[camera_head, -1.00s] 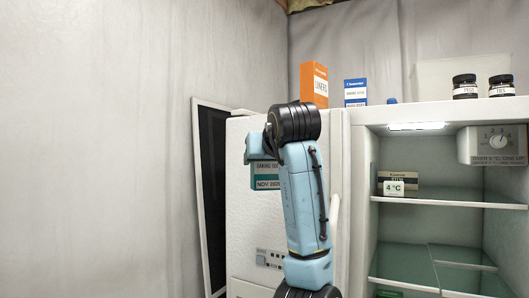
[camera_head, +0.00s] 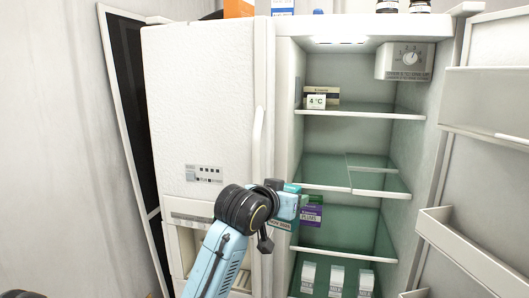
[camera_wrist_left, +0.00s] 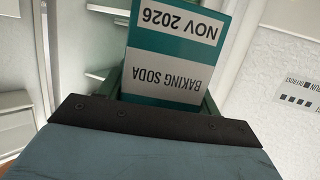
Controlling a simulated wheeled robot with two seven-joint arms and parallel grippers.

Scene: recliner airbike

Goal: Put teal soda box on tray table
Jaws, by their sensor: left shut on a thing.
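The teal soda box (camera_head: 279,225) is held by my left gripper (camera_head: 290,200) in front of the inner edge of the open fridge. Most of the box is hidden behind my wrist in the head view. In the left wrist view the box (camera_wrist_left: 165,65) fills the upper middle, with its "BAKING SODA" and "NOV 2026" labels upside down, and my left gripper (camera_wrist_left: 160,100) is shut on it. The tray table is not seen in either view. My right gripper is not in view.
The fridge (camera_head: 365,110) stands open on the right, with glass shelves and a door with bins (camera_head: 470,240). A purple box (camera_head: 311,214) stands on a shelf close beside my gripper. White-labelled cartons (camera_head: 336,278) stand lower. The closed left door (camera_head: 200,110) has a handle (camera_head: 257,140).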

